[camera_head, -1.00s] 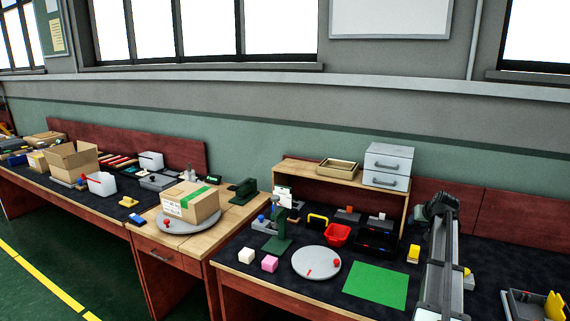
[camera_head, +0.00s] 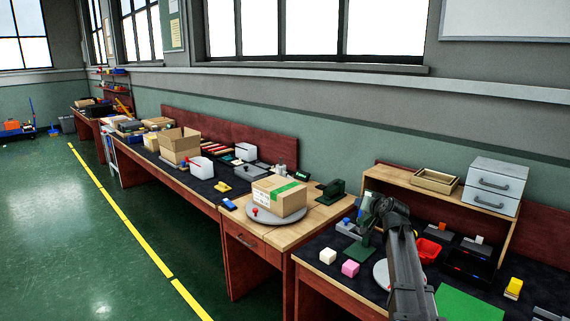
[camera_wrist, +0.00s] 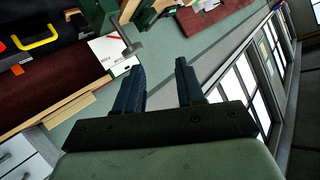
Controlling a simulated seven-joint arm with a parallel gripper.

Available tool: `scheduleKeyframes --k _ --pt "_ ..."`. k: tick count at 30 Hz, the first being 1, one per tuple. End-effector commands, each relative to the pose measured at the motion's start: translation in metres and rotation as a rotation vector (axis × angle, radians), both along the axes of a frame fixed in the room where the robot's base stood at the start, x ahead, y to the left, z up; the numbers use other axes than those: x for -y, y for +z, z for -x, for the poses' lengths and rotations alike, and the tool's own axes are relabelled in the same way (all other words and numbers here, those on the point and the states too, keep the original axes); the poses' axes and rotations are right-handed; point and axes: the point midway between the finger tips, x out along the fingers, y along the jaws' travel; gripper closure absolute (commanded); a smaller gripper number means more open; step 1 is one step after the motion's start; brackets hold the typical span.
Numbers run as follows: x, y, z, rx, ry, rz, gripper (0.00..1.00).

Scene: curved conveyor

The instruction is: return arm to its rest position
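My arm rises at the lower right of the head view, in front of the right-hand bench. My gripper shows in the wrist view (camera_wrist: 158,85) with its two dark blue fingers apart and nothing between them. Beyond the fingers are the bench, wall and windows, seen tilted. In the head view the fingertips cannot be made out. My arm hides part of the grey round plate (camera_head: 381,272) and part of the green stand (camera_head: 359,252).
A white cube (camera_head: 328,256) and a pink cube (camera_head: 350,268) lie on the dark bench top. A red bin (camera_head: 428,250) and green mat (camera_head: 468,305) are right of my arm. A cardboard box (camera_head: 279,196) sits on a turntable (camera_head: 262,215). The green floor (camera_head: 80,250) at left is clear.

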Motion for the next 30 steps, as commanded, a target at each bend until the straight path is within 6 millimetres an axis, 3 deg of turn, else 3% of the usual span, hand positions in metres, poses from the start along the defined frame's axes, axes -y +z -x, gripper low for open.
scheduleKeyframes --k 1,3,10,13,15,23,30 --pt "-0.03 0.003 0.001 0.016 0.023 -0.015 0.62" --pt "-0.065 0.008 0.0 0.037 0.049 -0.038 0.62" --pt "-0.16 0.009 0.01 0.075 0.12 -0.108 0.62" --pt "-0.195 -0.008 0.019 0.059 0.15 -0.127 0.62" --pt "-0.213 -0.032 0.027 0.027 0.166 -0.13 0.62" --pt "-0.224 -0.128 0.054 -0.13 0.191 -0.096 0.62" --pt "-0.214 -0.236 0.098 -0.326 0.205 -0.041 0.62"
